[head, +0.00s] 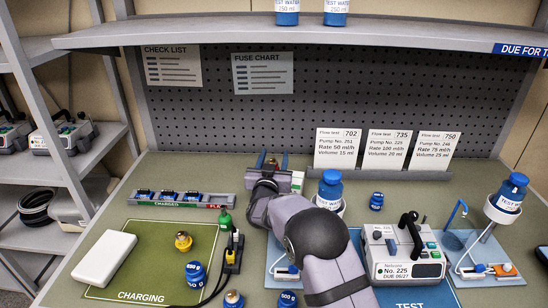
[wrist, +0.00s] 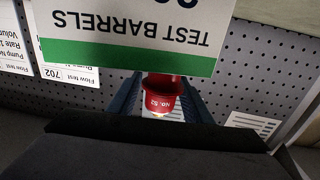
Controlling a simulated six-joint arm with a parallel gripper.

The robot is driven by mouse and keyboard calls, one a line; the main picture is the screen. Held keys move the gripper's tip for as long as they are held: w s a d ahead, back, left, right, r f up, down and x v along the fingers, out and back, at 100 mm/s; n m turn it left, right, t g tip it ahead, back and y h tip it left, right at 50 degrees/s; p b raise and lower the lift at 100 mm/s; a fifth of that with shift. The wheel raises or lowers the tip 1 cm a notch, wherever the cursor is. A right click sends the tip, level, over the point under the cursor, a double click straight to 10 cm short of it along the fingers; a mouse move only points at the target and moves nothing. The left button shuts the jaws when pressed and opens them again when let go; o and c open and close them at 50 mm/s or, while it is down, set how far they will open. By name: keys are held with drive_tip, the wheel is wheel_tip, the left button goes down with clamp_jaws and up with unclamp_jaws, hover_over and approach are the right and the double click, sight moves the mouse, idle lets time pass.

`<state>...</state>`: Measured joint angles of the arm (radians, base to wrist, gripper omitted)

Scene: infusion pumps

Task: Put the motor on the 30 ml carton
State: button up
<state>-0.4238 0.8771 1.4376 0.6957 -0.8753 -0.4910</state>
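My gripper (head: 272,160) is at the back of the bench, in front of the pegboard. In the wrist view its blue fingers (wrist: 160,92) close on both sides of a red motor (wrist: 162,88) marked No. 52. In the head view the motor is mostly hidden by the gripper. A white carton with a green band, printed TEST BARRELS, fills the top of the wrist view (wrist: 130,30), upside down. Its volume figure is cut off. A small white-and-green carton side shows just right of the gripper in the head view (head: 297,181).
Flow test cards (head: 388,149) stand right of the gripper, behind a blue-capped bottle (head: 331,186). A charging rack (head: 178,199) lies left, behind the green charging mat (head: 200,228). Pump No. 225 (head: 405,252) sits front right. A shelf (head: 300,32) overhangs the back.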

sight(272, 162)
drive_tip(key=shift+r, duration=0.15)
drive_tip(key=shift+s, duration=0.4)
drive_tip(key=shift+s+a+r+b, duration=0.1)
drive_tip(key=shift+s+r+b, duration=0.15)
drive_tip(key=shift+s, duration=0.3)
drive_tip(key=shift+s+a+r+b, duration=0.1)
drive_tip(key=shift+s+r, duration=0.25)
drive_tip(key=shift+s, duration=0.2)
wheel_tip(272, 162, up, 5)
drive_tip(key=shift+d+f, duration=0.1)
drive_tip(key=shift+f, duration=0.05)
drive_tip(key=shift+r, duration=0.6)
